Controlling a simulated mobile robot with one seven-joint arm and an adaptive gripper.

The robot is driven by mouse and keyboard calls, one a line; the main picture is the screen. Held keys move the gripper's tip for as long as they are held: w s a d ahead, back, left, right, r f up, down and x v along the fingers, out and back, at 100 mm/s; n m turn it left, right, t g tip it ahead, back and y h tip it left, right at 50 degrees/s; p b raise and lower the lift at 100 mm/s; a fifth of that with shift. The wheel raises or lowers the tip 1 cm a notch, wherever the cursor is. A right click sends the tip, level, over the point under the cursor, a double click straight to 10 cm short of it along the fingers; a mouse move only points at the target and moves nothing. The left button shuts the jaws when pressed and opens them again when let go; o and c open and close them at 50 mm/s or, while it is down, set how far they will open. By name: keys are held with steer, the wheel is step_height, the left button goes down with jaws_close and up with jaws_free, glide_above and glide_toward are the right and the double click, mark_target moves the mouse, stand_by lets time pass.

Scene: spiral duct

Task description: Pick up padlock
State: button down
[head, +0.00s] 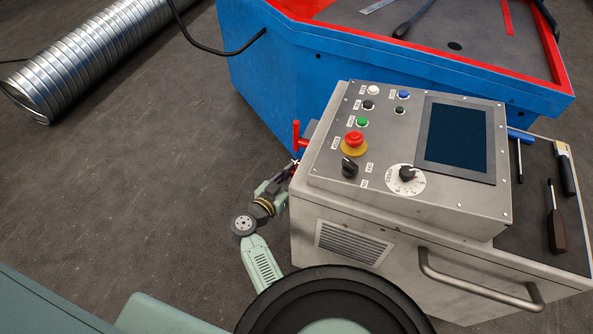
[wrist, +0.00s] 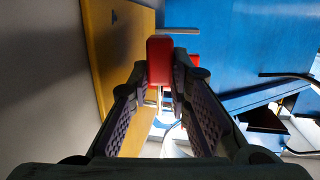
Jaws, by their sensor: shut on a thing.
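A red block-shaped padlock (wrist: 160,62) sits between the fingertips of my gripper (wrist: 163,88) in the wrist view. The fingers are shut on it, and thin pale metal shows just below its red body. In the head view my gripper (head: 287,174) is low beside the left side of the grey control cabinet (head: 310,222). The padlock is too small and too covered there to make out clearly. Whether it hangs on anything cannot be told.
A red handle (head: 297,134) stands at the cabinet's left edge, close above my gripper. A yellow panel (wrist: 118,60) and a blue surface (wrist: 240,45) lie beyond the fingers. The blue machine (head: 270,85) is behind the cabinet. Open floor (head: 130,190) lies to the left.

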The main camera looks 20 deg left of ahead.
steer(key=shift+r, duration=0.1)
steer(key=a+r+b, duration=0.1)
steer(key=a+b, duration=0.1)
steer(key=a, duration=1.6)
steer(key=shift+w+r, duration=0.3)
steer(key=shift+r, duration=0.05)
steer(key=a+b, duration=0.3)
steer(key=a, duration=0.4)
steer(key=shift+w, duration=0.15)
stand_by(0.6)
